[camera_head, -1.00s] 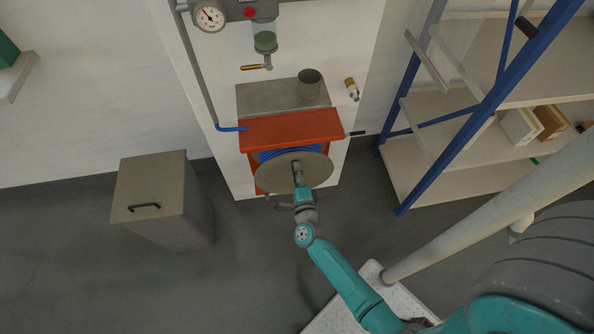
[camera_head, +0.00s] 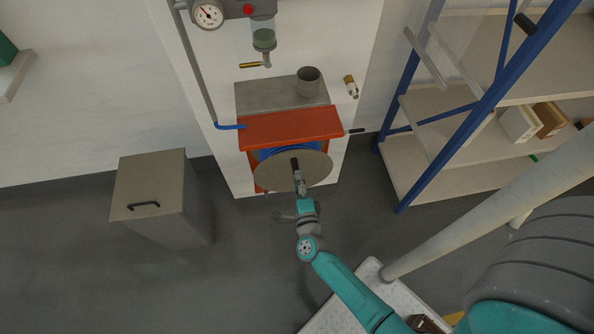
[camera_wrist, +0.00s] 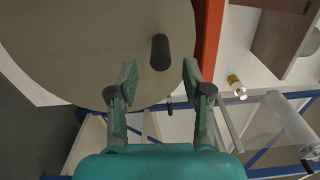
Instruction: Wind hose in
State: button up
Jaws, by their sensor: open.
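The hose reel's round beige disc (camera_head: 275,176) faces me under an orange-red housing (camera_head: 292,127) on the white wall panel. Blue hose (camera_head: 287,151) shows wound behind the disc's upper edge. A black crank knob (camera_head: 295,163) stands out from the disc, above my gripper (camera_head: 299,181). In the wrist view the disc (camera_wrist: 70,40) fills the upper left. The knob (camera_wrist: 160,52) is beyond and between my open fingertips (camera_wrist: 159,72), with clear space on both sides. My gripper is empty; I cannot tell its exact distance from the knob.
A grey lidded bin (camera_head: 150,185) stands on the floor to the left. A blue-framed shelf rack (camera_head: 440,150) stands to the right. Above the housing are a grey cup (camera_head: 309,80), a brass-handled valve (camera_head: 256,65) and a gauge (camera_head: 208,15). Floor between bin and reel is clear.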

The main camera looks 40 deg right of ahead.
jog(key=v, duration=0.7)
jog(key=shift+s, duration=0.15)
dwell(0.3)
jog(key=s+a+r+n+y, duration=0.5)
jog(key=s+r+n, duration=0.6)
jog(key=s+n, duration=0.1)
jog(key=s+a+r+n+y, duration=0.5)
jog(key=s+a+r+n, duration=0.1)
jog(key=s+r+n, duration=0.5)
jog(key=s+n, duration=0.1)
jog(key=n, duration=0.1)
jog(key=shift+r+n, duration=0.35)
jog(key=shift+n, duration=0.05)
jog(key=shift+s+a, duration=0.1)
jog(key=shift+s, duration=0.05)
